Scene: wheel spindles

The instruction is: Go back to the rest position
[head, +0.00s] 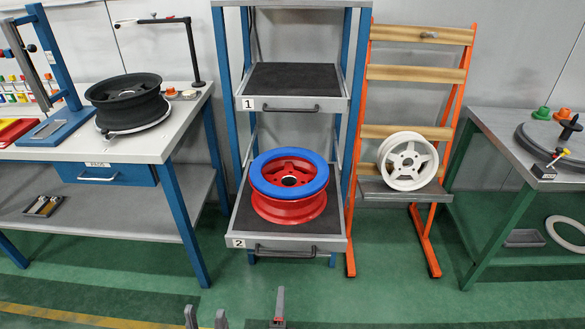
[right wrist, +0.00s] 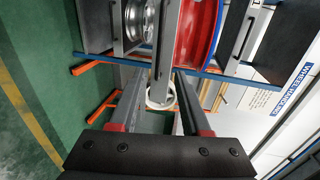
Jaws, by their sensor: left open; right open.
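My left gripper (head: 206,318) shows only as two separated fingertips at the bottom edge of the head view. It is open with nothing between the fingers. My right gripper (head: 278,308) is to its right, also at the bottom edge, over the floor in front of the shelf rack. In the right wrist view its two fingers (right wrist: 156,76) are spread apart, and no object is gripped. Both arms are otherwise out of the head view. A red wheel with a blue ring (head: 289,170) lies on tray 2 (head: 243,217), apart from both grippers.
Tray 1 (head: 290,78) above is empty. A white wheel (head: 408,161) leans on an orange stand (head: 457,95). A left bench (head: 170,140) holds a black wheel (head: 125,98). A green-legged table (head: 500,130) stands at right. The green floor (head: 370,295) in front is clear.

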